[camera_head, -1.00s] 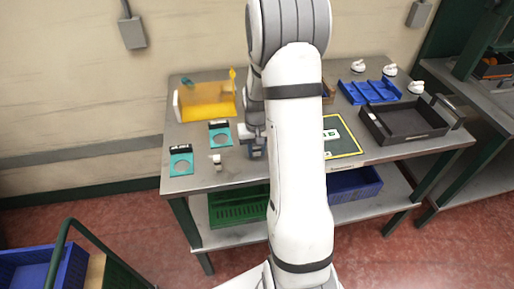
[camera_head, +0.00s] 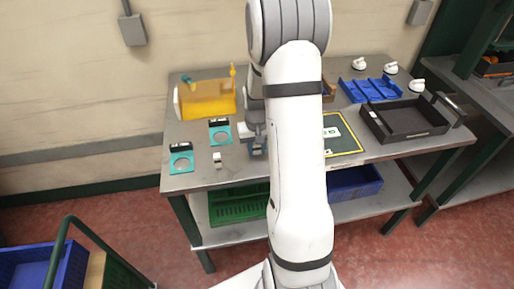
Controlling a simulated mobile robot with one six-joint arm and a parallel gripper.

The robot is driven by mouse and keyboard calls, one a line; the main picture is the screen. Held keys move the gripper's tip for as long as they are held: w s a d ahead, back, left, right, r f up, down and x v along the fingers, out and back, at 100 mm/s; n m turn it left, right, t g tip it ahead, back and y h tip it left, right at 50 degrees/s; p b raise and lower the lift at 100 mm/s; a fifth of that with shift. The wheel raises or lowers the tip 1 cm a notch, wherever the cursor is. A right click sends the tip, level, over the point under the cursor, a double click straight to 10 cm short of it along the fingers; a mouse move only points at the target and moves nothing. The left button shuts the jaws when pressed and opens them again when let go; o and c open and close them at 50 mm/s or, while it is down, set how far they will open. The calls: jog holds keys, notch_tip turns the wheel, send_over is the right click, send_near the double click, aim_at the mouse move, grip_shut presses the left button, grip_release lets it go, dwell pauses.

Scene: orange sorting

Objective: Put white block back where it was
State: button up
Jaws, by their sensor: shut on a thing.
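My gripper (camera_head: 256,150) is low over the front middle of the table, partly behind my own white arm. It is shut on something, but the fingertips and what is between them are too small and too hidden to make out. A small white piece with a dark part (camera_head: 217,160) is on the table just left of my gripper, with a gap between them. It looks like a small block, but I cannot tell for sure whether it is the white block.
Two teal plates with round marks (camera_head: 181,163) (camera_head: 220,134) lie left on the metal table (camera_head: 205,180). A yellow bin (camera_head: 208,100) stands behind them. A black tray (camera_head: 405,122), blue rack (camera_head: 370,91) and dark yellow-edged mat (camera_head: 345,145) are right of my arm.

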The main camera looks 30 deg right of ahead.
jog(key=shift+f+b, duration=0.35)
jog(key=shift+f, duration=0.1)
jog(key=o, duration=1.5)
jog(key=shift+c, duration=0.2)
jog(key=shift+r, duration=0.1)
jog(key=shift+r+p, duration=2.4)
jog(key=shift+r, duration=1.55)
